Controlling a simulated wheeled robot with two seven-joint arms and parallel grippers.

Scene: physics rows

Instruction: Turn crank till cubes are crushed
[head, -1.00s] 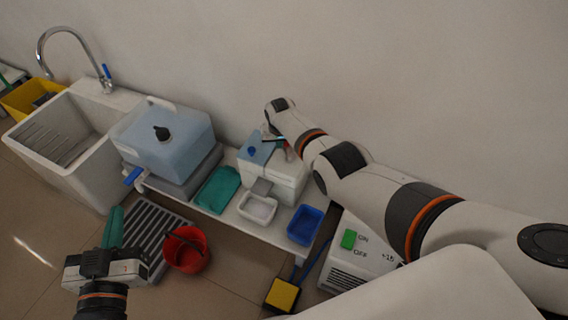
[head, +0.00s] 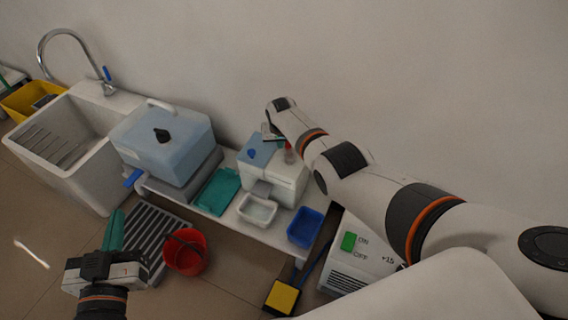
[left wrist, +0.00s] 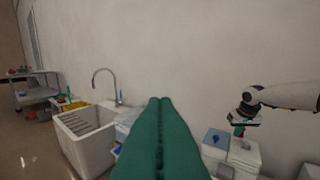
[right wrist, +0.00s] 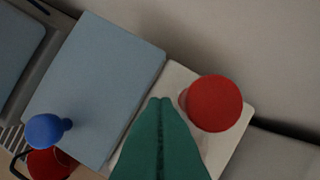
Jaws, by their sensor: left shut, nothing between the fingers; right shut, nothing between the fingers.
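The crusher is a white box (head: 287,188) with a blue-grey lid (head: 258,150) and a blue knob. In the right wrist view the lid (right wrist: 95,85), the blue knob (right wrist: 45,131) and a round red crank knob (right wrist: 213,103) show from close above. The red crank handle (head: 289,153) also shows in the head view. My right gripper (head: 272,135) is shut and empty above the crusher; its green fingertips (right wrist: 160,102) appear just left of the red knob. No cubes are visible. My left gripper (head: 115,222) is shut and empty, away at lower left; its fingers fill the left wrist view (left wrist: 160,102).
A white tray (head: 257,221) stands in front of the crusher, a blue tray (head: 305,240) to its right, a teal tray (head: 217,203) to its left. A blue-topped container (head: 185,140) and sink stand further left. A red bucket (head: 186,262) is near my left gripper.

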